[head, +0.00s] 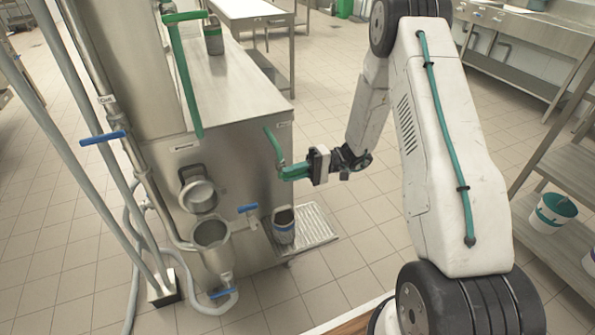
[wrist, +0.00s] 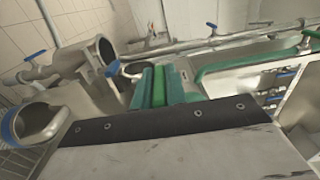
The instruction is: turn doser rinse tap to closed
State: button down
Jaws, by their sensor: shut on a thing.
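My gripper (head: 284,174) has green fingers and is at the front panel of the steel machine. It is shut at the lower end of a green lever (head: 273,146); the lever also shows in the wrist view (wrist: 240,62), running to the right of the fingers (wrist: 160,84). The exact contact is hidden by the fingers. Blue-handled taps sit on the upright pipe (head: 104,138), on the front panel (head: 247,208) and low under the steel cup (head: 221,292). The labels are too small to tell which is the doser rinse tap.
A round steel port (head: 197,194) and an open steel cup (head: 211,233) are left of my gripper. A grey beaker (head: 284,227) stands below, by a slatted drain tray (head: 316,224). A long green lever (head: 184,75) hangs above left.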

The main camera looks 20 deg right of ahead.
jog(key=shift+s, duration=0.1)
jog(key=c, duration=1.4)
grip_release()
jog(key=shift+c, duration=0.2)
jog(key=d, duration=0.7)
jog(key=shift+d, duration=0.35)
jog(key=shift+f, duration=0.1)
